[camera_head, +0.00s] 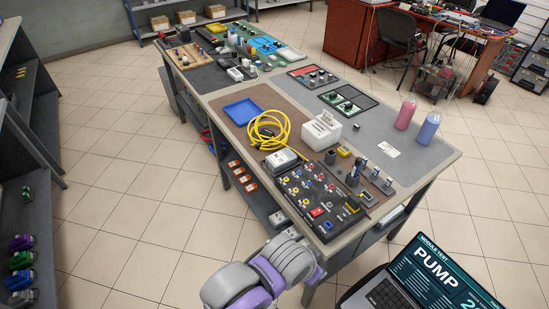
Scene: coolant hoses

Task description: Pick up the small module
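I cannot tell for certain which object is the small module. A grey box-shaped unit with a pale top (281,160) sits at the back left edge of a dark fitting board (318,226). A larger white boxy unit (321,133) stands behind it, to the right. A small yellow piece (345,151) lies on the table near the white unit. No gripper shows. Only grey and purple links of one of my arms appear at the bottom centre, in front of the table's near end.
A coiled yellow hose (268,131) and a blue tray (243,111) lie left of the white unit. Pink (405,114) and blue (428,127) bottles stand at the right edge. A laptop (425,284) reading "PUMP" is at lower right. Grey mat right of the white unit is mostly clear.

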